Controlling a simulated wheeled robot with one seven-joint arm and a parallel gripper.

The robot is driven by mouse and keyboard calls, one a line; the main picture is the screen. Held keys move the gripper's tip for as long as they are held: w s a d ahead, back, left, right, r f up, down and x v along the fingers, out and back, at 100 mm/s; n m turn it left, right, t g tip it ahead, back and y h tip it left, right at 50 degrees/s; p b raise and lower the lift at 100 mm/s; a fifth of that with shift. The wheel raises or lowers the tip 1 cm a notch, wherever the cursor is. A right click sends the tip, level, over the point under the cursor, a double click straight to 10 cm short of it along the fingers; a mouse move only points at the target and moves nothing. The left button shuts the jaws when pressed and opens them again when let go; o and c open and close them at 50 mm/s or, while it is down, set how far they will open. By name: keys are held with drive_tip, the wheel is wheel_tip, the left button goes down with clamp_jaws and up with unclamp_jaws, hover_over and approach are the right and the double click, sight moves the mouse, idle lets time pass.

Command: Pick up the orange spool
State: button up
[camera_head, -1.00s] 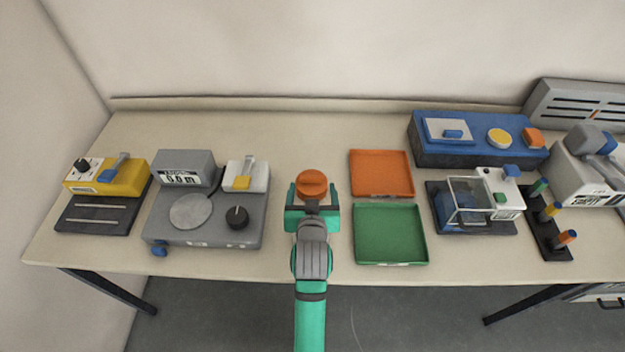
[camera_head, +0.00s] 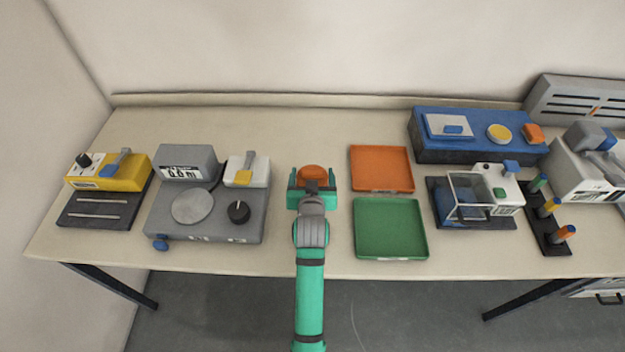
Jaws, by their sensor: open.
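The orange spool (camera_head: 313,171) stands on the table near its middle, left of the two trays. Its top shows; its lower part is hidden behind my gripper. My gripper (camera_head: 313,178) is open, with one green finger on each side of the spool. I cannot tell whether the fingers touch it.
An orange tray (camera_head: 381,188) and a green tray (camera_head: 390,257) lie just right of my gripper. A grey scale-like device (camera_head: 205,228) stands to the left. A blue box (camera_head: 480,153) stands at the back right. The table behind the spool is clear.

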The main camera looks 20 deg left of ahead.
drive_tip(key=c, duration=1.2)
drive_tip(key=shift+r, duration=0.15)
